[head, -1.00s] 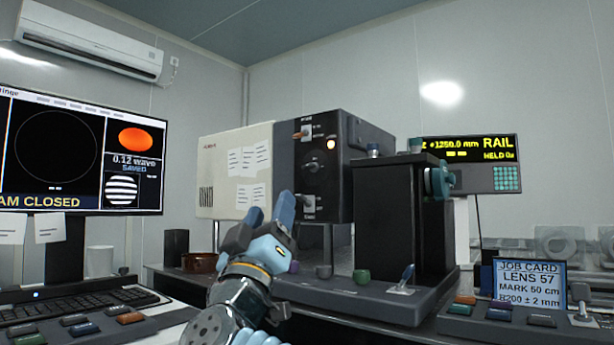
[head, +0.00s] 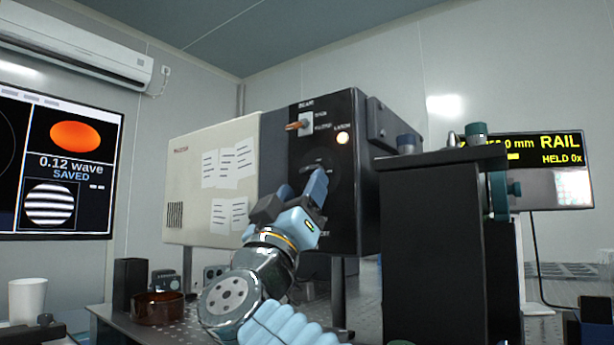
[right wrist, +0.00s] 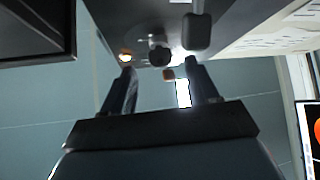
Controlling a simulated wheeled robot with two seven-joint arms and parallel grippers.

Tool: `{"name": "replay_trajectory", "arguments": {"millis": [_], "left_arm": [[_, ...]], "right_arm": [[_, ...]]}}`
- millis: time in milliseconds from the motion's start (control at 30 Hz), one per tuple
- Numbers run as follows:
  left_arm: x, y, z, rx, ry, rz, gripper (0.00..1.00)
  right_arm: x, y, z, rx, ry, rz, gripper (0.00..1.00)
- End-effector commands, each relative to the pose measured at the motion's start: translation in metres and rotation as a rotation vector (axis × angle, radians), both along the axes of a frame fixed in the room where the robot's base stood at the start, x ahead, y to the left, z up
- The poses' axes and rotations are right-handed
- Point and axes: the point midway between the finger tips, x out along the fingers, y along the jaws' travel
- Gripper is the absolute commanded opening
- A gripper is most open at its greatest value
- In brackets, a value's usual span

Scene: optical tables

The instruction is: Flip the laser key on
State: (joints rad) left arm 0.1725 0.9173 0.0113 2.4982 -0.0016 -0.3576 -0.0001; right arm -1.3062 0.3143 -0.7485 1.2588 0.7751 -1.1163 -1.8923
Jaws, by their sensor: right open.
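The laser box has a black front panel (head: 288,145). A round dial (head: 334,168) sits mid-panel, likely the key switch; my right gripper (head: 293,196) covers part of it in the head view. In the right wrist view, a dark round knob (right wrist: 159,55) stands out from the panel beyond and between my open fingertips (right wrist: 161,68). No contact shows, and I cannot read the key's position. A lever switch with an orange tip (head: 297,125) sits above under a BEAM label. An amber lamp (head: 343,138) glows beside it. My left gripper is out of view.
A tall black block (head: 435,240) stands close to the right of the panel. The rail display (head: 560,165) is behind it. A monitor (head: 60,165), a white cup (head: 27,300) and a brown dish (head: 158,307) are at the left.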

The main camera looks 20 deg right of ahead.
Motion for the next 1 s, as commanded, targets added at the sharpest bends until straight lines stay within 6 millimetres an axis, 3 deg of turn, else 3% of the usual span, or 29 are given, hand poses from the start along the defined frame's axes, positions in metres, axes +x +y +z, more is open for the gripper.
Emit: {"name": "replay_trajectory", "arguments": {"millis": [233, 600, 933, 1000], "left_arm": [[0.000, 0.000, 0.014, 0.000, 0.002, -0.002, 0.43], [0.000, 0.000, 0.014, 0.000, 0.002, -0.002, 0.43], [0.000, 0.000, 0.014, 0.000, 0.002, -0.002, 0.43], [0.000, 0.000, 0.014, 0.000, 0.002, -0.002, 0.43]], "right_arm": [[0.022, -0.016, 0.027, -0.001, 0.000, -0.003, 0.60], [0.027, -0.020, 0.031, 0.000, 0.001, 0.001, 0.58], [0.027, -0.020, 0.031, 0.000, 0.001, 0.001, 0.07], [0.027, -0.020, 0.031, 0.001, 0.000, 0.001, 0.04]]}}
